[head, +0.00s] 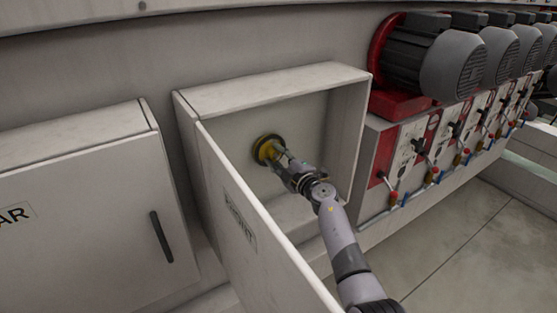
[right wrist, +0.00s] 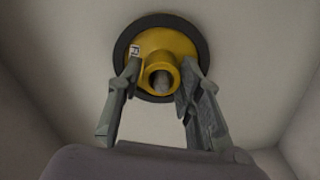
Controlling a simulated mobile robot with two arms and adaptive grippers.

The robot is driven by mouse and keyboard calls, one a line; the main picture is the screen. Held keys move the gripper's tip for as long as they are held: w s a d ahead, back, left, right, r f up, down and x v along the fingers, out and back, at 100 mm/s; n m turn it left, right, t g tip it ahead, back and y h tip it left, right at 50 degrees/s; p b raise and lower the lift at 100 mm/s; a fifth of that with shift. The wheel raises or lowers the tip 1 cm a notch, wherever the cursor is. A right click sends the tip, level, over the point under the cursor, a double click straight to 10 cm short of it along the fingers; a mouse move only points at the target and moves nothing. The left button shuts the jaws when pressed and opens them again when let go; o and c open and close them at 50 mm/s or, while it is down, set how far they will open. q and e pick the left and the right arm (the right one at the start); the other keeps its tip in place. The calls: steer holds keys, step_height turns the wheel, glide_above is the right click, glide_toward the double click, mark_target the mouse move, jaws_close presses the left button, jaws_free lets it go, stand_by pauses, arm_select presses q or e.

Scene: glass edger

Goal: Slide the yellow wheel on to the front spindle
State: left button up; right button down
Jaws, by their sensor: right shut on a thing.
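The yellow wheel (head: 267,150) with a dark rim is inside the open front cabinet, close to its back wall. In the right wrist view the yellow wheel (right wrist: 178,44) faces me, with its hub sticking out toward my gripper. A pale round end shows inside the hub's bore, perhaps the spindle (right wrist: 161,80); the rest is hidden. My right gripper (head: 283,160) reaches into the cabinet. In the right wrist view its two fingers (right wrist: 160,78) are on either side of the hub, shut on it. My left gripper is not in view.
The cabinet's door (head: 243,220), marked FRONT, stands open to the left of my right arm. Another cabinet (head: 80,200), closed, with a dark handle, is at the left. Grey motors (head: 455,70) and red-and-white panels (head: 400,150) line the right side.

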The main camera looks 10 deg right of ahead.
steer(key=shift+w+a+r, duration=0.1)
steer(key=shift+w, duration=0.25)
steer(key=c, duration=1.1)
jaws_free()
steer(key=shift+s, duration=0.1)
steer(key=shift+o, duration=0.3)
steer(key=shift+f, duration=0.2)
steer(key=v, duration=1.2)
